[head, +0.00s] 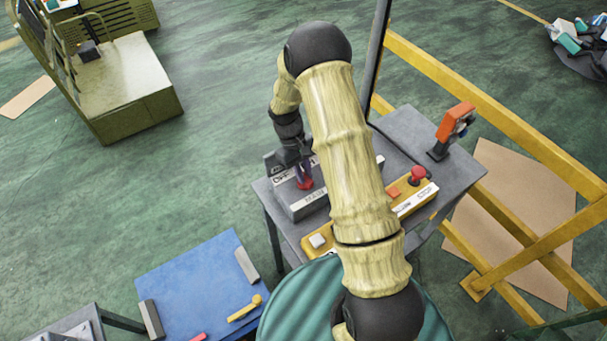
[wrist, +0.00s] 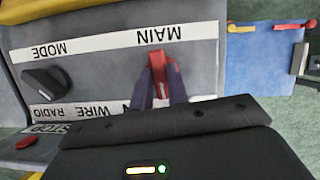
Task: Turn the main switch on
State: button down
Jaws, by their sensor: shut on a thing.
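The main switch is a red handle (wrist: 157,66) on a grey panel (wrist: 105,72), beside a white label reading MAIN, upside down in the wrist view. My gripper (wrist: 159,88) has a purple finger on each side of the red handle and is shut on it. In the head view the grey box (head: 308,208) stands on a grey table, and my gripper (head: 303,172) reaches down to the red handle from its far left side. The handle's base is partly hidden by the fingers, and I cannot tell its exact position.
A black mode knob (wrist: 47,88) is on the same panel. A yellow control box (head: 411,199) with a red button (head: 418,174) lies beside the grey box. An orange-headed device (head: 455,121) stands on the table's far corner. Yellow rails (head: 480,98) run along the right.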

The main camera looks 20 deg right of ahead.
jog(key=m+y, duration=0.1)
jog(key=m, duration=0.1)
jog(key=m+y+b, duration=0.1)
jog(key=m, duration=0.2)
jog(key=shift+w+d+m, duration=0.1)
jog(key=shift+d+m, duration=0.05)
jog(key=shift+m, duration=0.15)
jog(key=m+y, duration=0.1)
jog(key=m, duration=0.1)
jog(key=m+y+b, duration=0.1)
jog(key=m, duration=0.1)
jog(key=shift+d+r+m, duration=0.1)
jog(key=shift+d+m, duration=0.05)
jog(key=shift+m, duration=0.25)
jog(key=c, duration=1.4)
grip_release()
jog(key=shift+o, duration=0.2)
jog(key=b+v, duration=0.4)
jog(key=v, duration=1.3)
jog(key=shift+r, duration=0.25)
